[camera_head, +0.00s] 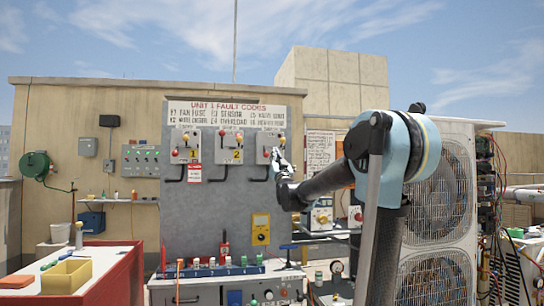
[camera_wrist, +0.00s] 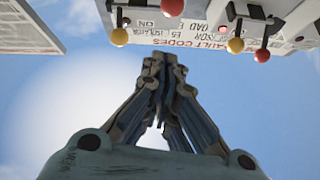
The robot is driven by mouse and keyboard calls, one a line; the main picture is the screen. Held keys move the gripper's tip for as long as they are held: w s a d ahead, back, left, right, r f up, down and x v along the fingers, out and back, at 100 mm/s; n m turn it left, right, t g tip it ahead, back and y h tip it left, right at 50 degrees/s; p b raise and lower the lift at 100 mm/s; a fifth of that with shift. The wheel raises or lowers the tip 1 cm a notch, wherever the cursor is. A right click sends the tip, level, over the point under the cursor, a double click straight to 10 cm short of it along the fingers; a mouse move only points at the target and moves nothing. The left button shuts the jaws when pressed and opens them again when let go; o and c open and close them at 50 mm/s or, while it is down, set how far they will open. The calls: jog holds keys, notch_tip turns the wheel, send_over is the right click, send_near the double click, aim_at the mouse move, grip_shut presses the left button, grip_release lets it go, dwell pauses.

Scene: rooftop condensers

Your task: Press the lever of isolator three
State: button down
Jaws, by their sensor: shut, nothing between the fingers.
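Isolator three (camera_head: 265,146) is the rightmost of three light boxes on the grey panel. It carries a red-knobbed and a yellow-knobbed part; I cannot tell which is its lever. My gripper (camera_head: 277,155) is shut and empty, overlapping the right side of this box in the head view. In the upside-down wrist view, my shut fingertips (camera_wrist: 163,60) point toward the panel, with a red knob (camera_wrist: 172,7) and a yellow knob (camera_wrist: 119,37) beyond them. I see no clear contact. My gripper partly hides the box's lower right.
Isolator two (camera_head: 230,148) and isolator one (camera_head: 185,147) stand to the left, with similar knobs. A fault code sign (camera_head: 227,113) is above. A yellow meter (camera_head: 260,228) hangs below. A large condenser (camera_head: 440,200) stands at right; a workbench (camera_head: 225,285) lies below the panel.

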jog(key=shift+f+v, duration=0.2)
jog(key=shift+v, duration=2.55)
jog(key=shift+w+a, duration=0.1)
jog(key=shift+w, duration=0.05)
jog(key=s+d+f+g+h, duration=0.1)
jog(key=s+d+f+g, duration=0.3)
jog(key=f, duration=0.7)
jog(key=s+d+f+g+h, duration=0.2)
jog(key=s+f+g, duration=0.3)
jog(key=f, duration=0.6)
jog(key=s+d+f+g+h, duration=0.1)
jog(key=s+d+f+g, duration=0.3)
jog(key=f, duration=0.7)
jog(key=s+d+f+g, duration=0.1)
jog(key=s+f+g, duration=0.4)
jog(key=s+f, duration=0.5)
jog(key=s+d+f+g+h, duration=0.1)
jog(key=s+f+g, duration=0.3)
jog(key=s+f, duration=0.6)
jog(key=s, duration=0.7)
jog(key=shift+s+d+m+g, duration=0.2)
jog(key=shift+m+g, duration=0.2)
